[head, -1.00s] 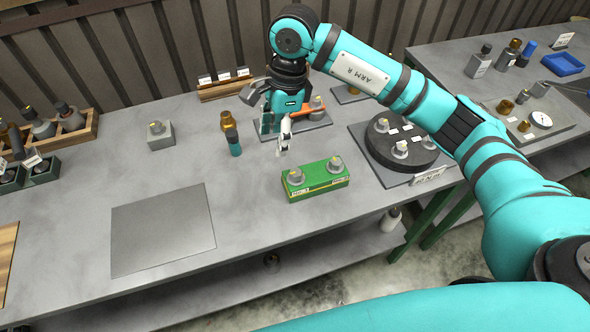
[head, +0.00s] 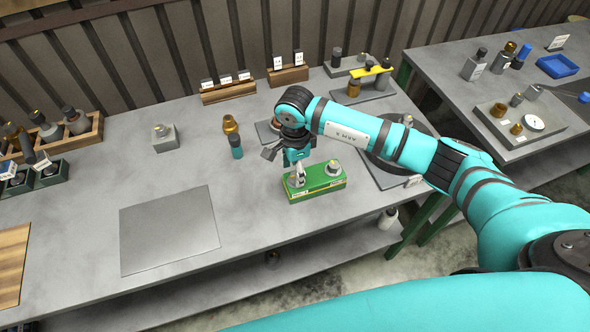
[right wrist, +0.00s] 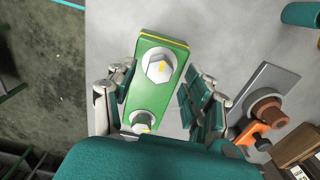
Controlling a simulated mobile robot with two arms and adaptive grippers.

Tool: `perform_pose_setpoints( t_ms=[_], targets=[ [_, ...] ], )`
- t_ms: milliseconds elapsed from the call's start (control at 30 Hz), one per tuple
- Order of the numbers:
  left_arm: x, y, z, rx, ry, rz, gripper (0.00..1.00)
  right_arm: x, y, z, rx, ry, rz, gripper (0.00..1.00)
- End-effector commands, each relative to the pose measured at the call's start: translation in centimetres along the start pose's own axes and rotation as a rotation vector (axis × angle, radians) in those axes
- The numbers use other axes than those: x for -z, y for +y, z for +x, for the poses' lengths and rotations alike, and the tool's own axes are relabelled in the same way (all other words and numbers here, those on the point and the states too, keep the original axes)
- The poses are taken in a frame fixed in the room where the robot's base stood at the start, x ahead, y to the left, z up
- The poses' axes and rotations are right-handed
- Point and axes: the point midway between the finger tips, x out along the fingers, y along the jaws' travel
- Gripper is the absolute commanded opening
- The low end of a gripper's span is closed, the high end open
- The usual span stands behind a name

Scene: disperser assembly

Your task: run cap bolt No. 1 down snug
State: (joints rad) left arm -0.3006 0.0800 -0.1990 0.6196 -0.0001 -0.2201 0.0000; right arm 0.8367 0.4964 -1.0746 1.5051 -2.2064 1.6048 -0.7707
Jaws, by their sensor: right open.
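A green block (head: 318,186) with a yellow stripe lies on the grey bench in the head view. It carries two grey hex cap bolts, a left one (head: 295,181) and a right one (head: 333,168). Their labels are too small to read, so I cannot tell which is No. 1. My right gripper (head: 299,168) is open, pointing down over the block's left end. In the right wrist view its fingers (right wrist: 156,88) spread on either side of the block (right wrist: 160,92), with an upper bolt (right wrist: 157,64) and a lower bolt (right wrist: 143,121) both showing. My left gripper is not in view.
A round black fixture (head: 374,164) stands right of the block, partly behind my arm. A brown part with an orange piece (right wrist: 257,128) is beside the gripper in the wrist view. A bare metal plate (head: 168,230) lies left, with clear bench around it.

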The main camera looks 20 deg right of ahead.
Motion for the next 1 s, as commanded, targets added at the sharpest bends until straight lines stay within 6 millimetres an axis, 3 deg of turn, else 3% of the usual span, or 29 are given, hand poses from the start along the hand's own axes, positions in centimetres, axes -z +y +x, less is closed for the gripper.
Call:
perform_pose_setpoints(
  t_ms=[200,533,933,1000],
  targets=[
    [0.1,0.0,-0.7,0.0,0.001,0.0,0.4,-0.1,0.0,2.2,-0.002,-0.001,0.001,0.52],
    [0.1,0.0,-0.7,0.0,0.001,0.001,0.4,-0.1,0.0,2.6,0.001,-0.002,0.0,0.52],
    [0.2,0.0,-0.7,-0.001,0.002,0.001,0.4,-0.1,0.0,2.6,0.001,-0.002,0.0,0.01],
    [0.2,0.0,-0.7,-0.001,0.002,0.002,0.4,-0.1,0.0,2.6,0.001,-0.002,0.0,0.0]
  ],
)
